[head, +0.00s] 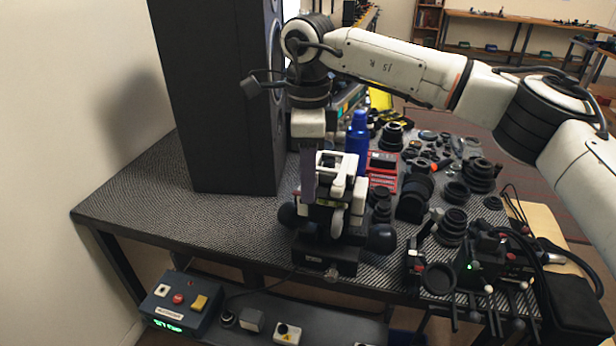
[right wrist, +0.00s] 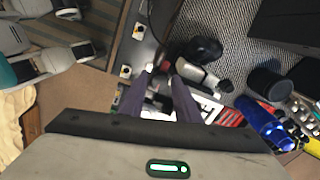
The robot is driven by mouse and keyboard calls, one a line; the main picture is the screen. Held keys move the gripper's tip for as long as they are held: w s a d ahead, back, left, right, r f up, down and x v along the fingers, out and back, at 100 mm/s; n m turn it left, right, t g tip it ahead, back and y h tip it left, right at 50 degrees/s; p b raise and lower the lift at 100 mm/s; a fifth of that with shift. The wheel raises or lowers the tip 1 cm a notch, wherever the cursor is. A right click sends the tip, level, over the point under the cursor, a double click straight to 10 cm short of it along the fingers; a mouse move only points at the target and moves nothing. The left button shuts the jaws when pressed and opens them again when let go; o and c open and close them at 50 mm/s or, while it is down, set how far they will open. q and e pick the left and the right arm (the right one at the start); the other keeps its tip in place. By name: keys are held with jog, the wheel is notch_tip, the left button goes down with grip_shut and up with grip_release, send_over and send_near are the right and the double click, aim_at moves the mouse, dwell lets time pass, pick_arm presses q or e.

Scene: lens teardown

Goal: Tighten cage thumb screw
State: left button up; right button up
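A device with a white upper frame (head: 342,180) and a dark base (head: 325,258) stands at the table's front edge, with black round knobs low on both sides. It shows partly in the right wrist view (right wrist: 192,72). I cannot pick out the cage thumb screw for certain. My right gripper (head: 308,196) points down at the left side of the white frame. In the right wrist view its two purple-grey fingers (right wrist: 157,82) are apart, with a gap between the tips. Whether they touch the device cannot be told. My left gripper is not in view.
A tall black speaker-like box (head: 222,90) stands left of the gripper. A blue bottle (head: 357,140) is behind the device. Several black lens parts (head: 450,225) crowd the right side. A control box (head: 180,302) sits below at left. The table's left front (head: 150,210) is clear.

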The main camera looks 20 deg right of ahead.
grip_shut()
jog(key=shift+m, duration=1.4)
jog(key=m, duration=0.4)
jog(key=shift+m, duration=0.3)
jog(key=m, duration=0.5)
jog(key=shift+w, duration=0.1)
jog(key=m, duration=0.5)
jog(key=shift+d, duration=0.1)
jog(key=shift+m, duration=0.4)
